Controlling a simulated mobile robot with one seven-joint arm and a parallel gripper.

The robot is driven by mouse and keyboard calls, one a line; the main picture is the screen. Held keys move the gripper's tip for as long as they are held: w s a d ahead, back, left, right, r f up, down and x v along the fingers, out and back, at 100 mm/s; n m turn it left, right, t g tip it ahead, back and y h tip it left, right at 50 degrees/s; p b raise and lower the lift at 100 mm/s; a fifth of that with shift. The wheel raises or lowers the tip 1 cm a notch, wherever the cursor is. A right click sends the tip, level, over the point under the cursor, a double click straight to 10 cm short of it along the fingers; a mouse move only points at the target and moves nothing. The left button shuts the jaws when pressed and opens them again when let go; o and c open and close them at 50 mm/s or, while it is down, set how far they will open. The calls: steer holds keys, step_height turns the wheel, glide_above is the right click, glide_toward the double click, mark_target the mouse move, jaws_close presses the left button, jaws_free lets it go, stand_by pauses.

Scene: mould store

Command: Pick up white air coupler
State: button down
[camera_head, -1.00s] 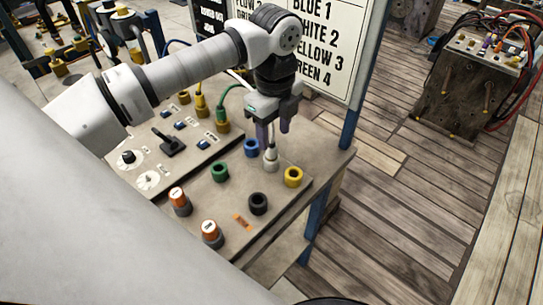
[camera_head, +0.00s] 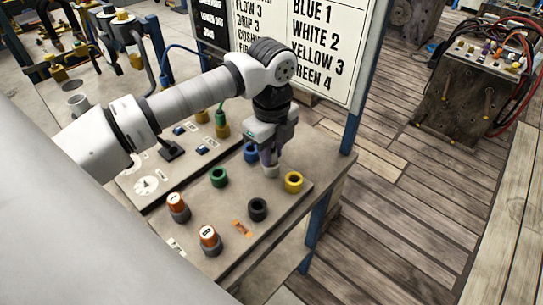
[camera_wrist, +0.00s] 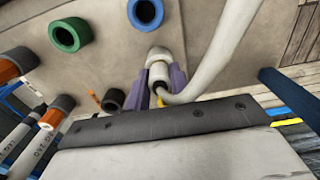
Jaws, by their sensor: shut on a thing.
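The white air coupler (camera_wrist: 158,72) is between the purple fingers of my gripper (camera_wrist: 159,88) in the wrist view, with its white hose (camera_wrist: 225,45) curving up to the right. My gripper is shut on it. The coupler's far end meets a pale ring-shaped white socket (camera_wrist: 158,54) on the panel; I cannot tell how deep it sits. In the head view my gripper (camera_head: 268,157) points down right over the white socket (camera_head: 271,170), and its fingers hide most of the coupler.
Blue (camera_head: 251,152), yellow (camera_head: 293,182), green (camera_head: 218,177) and black (camera_head: 258,208) sockets surround the white one on the bench panel. Orange-topped knobs (camera_head: 209,239) stand nearer. A lettered sign board (camera_head: 318,45) rises behind my gripper. The panel's front right is clear.

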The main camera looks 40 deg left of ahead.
step_height(320, 180, up, 20)
steer(key=p, duration=0.9)
steer(key=shift+p, duration=0.4)
